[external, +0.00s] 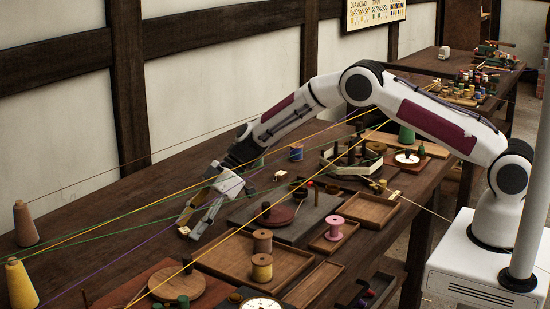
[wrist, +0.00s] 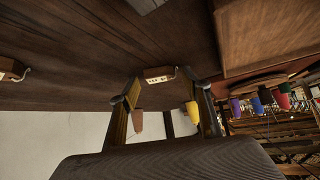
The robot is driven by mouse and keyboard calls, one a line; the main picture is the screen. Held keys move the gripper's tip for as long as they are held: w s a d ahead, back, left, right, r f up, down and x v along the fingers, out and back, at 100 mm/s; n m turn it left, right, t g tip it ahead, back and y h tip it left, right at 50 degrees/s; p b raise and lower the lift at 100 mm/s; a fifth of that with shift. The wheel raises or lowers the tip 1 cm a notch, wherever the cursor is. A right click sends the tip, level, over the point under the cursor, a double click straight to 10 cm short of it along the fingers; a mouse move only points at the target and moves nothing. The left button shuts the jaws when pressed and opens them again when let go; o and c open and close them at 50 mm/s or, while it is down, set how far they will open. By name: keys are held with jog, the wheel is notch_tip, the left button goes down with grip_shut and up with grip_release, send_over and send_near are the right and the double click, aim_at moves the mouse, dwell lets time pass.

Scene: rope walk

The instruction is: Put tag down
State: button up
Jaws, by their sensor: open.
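A small wooden tag (wrist: 158,74) with a pale marked face and a short cord shows between and just beyond my fingertips in the wrist view. It appears to rest on the dark tabletop. In the external view the tag (external: 184,231) is small and pale at the tips of my gripper (external: 192,226), low over the left part of the table. My gripper (wrist: 160,95) is open, with a finger on each side of the tag and visible gaps beside it. A similar tag (wrist: 11,70) lies at the left edge of the wrist view.
Yellow, green and purple strands cross the table around my arm. A wooden tray (external: 225,258), a pink spool (external: 334,228) and tan spools (external: 262,267) are to the right. Dark tabletop behind my gripper is clear.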

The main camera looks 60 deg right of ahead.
jog(key=v, duration=1.2)
jog(key=shift+r, duration=0.15)
dwell(0.7)
jog(key=s+d+r+m+h, duration=0.2)
jog(key=s+d+r+m, duration=0.15)
jog(key=s+r, duration=0.7)
jog(key=s+d+r+m+h, duration=0.2)
jog(key=s+d+r, duration=0.3)
jog(key=s+r, duration=0.5)
jog(key=s+d+m+t+h, duration=0.1)
jog(key=s+d+m, duration=0.3)
jog(key=s, duration=0.8)
jog(key=s+d+f+m+t+h, duration=0.1)
jog(key=s+d+m+h, duration=0.2)
jog(key=s+d, duration=0.4)
jog(key=s+m, duration=0.1)
jog(key=s, duration=0.5)
jog(key=shift+s+f, duration=0.15)
jog(key=shift+s, duration=0.1)
